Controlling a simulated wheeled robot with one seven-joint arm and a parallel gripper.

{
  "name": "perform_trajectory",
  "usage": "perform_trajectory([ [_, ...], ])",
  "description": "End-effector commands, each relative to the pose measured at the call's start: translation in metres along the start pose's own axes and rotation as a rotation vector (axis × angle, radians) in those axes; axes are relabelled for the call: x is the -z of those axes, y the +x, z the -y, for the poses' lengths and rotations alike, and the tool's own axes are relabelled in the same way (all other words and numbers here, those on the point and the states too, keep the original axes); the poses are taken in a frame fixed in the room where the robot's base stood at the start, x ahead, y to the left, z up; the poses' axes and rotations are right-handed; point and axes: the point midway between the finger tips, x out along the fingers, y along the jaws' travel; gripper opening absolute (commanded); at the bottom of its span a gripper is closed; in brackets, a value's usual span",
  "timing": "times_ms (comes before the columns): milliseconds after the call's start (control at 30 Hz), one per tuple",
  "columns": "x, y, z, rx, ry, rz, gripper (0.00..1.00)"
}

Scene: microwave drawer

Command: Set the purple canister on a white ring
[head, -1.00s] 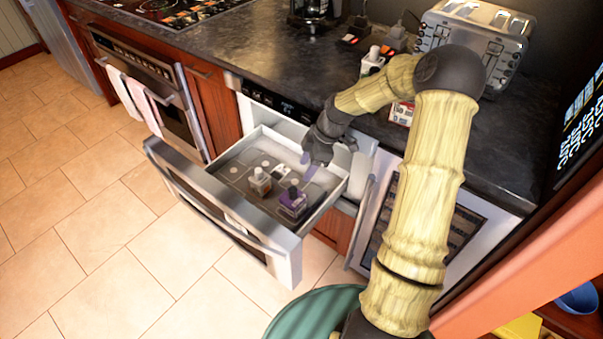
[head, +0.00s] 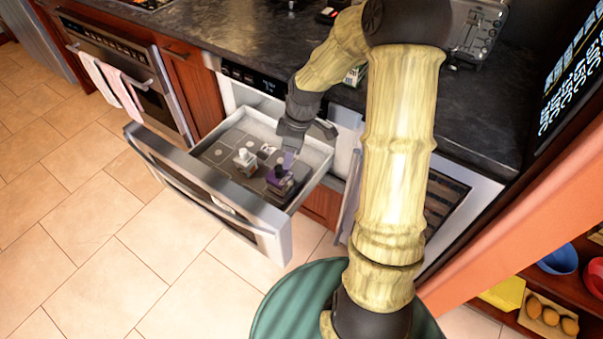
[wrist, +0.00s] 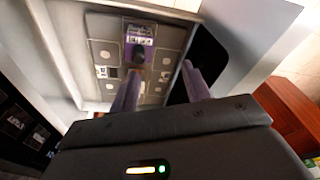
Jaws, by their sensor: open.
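The purple canister (head: 279,182) has a dark cap and stands upright in the open drawer, near its right end. It also shows in the wrist view (wrist: 140,33), beyond my fingertips. My gripper (head: 289,159) is open and empty, reaching into the drawer just behind and above the canister. In the wrist view its two purple-grey fingers (wrist: 160,82) are spread apart, with the canister's dark cap near the left finger. Small pale round marks (head: 222,155) show on the grey drawer floor; I cannot tell clearly which are rings.
The drawer's pale side walls and steel front (head: 200,195) surround the space. The dark counter (head: 250,50) is above, and a toaster (head: 474,28) stands on it. The tiled floor in front is clear.

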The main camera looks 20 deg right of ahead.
Motion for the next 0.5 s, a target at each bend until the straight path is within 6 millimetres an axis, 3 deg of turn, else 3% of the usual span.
perform_trajectory([
  [33,0.0,-0.009,0.016,-0.029,0.073,0.032,0.48],
  [233,-0.014,-0.039,0.068,-0.153,0.442,0.07,0.48],
  [500,-0.036,-0.069,0.132,-0.274,0.917,-0.03,0.48],
])
